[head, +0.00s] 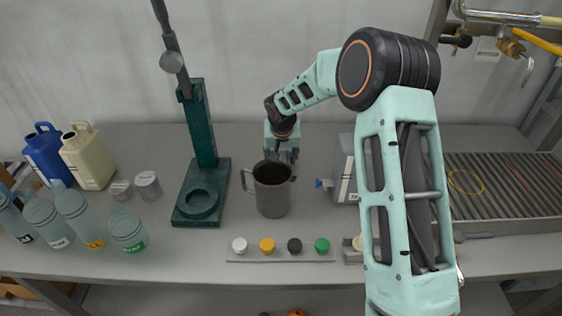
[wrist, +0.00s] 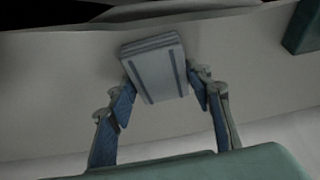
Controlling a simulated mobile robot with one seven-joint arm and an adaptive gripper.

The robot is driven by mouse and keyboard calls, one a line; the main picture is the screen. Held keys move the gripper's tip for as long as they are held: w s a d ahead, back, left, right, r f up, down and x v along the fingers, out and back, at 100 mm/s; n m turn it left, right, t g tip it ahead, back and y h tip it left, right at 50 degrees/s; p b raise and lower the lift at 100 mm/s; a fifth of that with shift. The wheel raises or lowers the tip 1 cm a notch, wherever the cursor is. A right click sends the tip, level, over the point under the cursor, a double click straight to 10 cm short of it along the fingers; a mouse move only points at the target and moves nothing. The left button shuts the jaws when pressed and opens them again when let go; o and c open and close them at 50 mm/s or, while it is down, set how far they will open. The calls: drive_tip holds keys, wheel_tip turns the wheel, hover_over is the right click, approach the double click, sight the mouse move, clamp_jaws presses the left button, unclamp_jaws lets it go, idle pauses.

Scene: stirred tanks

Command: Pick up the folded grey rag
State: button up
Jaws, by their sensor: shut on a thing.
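The folded grey rag (wrist: 155,66) shows in the wrist view as a pale, layered block with two dark stripes. My gripper (head: 284,155) has its two blue-padded fingers closed on the rag's sides, one on each side. In the head view my gripper is at the back of the bench, just behind a metal jug (head: 272,190), and points down. The rag cannot be made out there, behind the jug and the fingers. I cannot tell whether the rag is touching the bench or is just clear of it.
A green stand (head: 203,140) with a tall pole is left of my gripper. A grey container with a blue tap (head: 343,170) is to the right. A strip with coloured caps (head: 281,253) lies in front. Several bottles (head: 73,210) stand at the left.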

drive_tip(key=shift+c, duration=0.3)
wheel_tip(320, 180, up, 10)
idle(0.3)
